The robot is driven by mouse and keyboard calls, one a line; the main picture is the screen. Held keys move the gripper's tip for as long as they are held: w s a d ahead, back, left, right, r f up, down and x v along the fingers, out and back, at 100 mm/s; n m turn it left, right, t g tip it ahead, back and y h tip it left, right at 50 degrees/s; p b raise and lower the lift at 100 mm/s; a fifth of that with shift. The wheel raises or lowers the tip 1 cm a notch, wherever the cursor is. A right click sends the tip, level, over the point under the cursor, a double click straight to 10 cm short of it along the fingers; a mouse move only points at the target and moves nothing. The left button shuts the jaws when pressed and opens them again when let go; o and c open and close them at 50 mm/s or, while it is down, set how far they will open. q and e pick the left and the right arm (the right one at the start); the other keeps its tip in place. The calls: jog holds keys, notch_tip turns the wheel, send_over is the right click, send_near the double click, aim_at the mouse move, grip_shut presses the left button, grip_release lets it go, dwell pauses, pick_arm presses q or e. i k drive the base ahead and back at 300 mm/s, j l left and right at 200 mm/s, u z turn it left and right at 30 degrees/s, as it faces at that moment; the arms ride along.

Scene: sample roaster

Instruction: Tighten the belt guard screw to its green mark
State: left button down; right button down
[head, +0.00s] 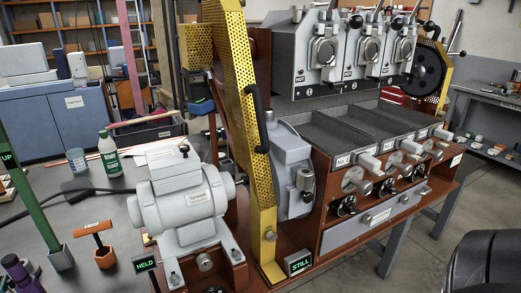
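The yellow perforated belt guard (238,75) stands upright between the grey motor (190,200) and the roaster, with a black handle on its side. A small round brass-coloured head (270,235) shows low on the guard; I cannot tell if it is the screw, and no green mark on it can be made out. A T-handled tool (92,228) with an orange grip stands in an orange holder (105,257) on the bench at left. Neither of my grippers is in view.
A "HELD" sign (145,263) and a "STILL" sign (298,262) stand near the motor and guard foot. A green post (30,190) marked "UP" rises at left. A green-white bottle (109,155) and a cup (77,161) stand behind. A black ribbed shape (485,262) fills the lower right.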

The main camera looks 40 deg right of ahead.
aim_at(271, 236)
jog(key=z, duration=1.4)
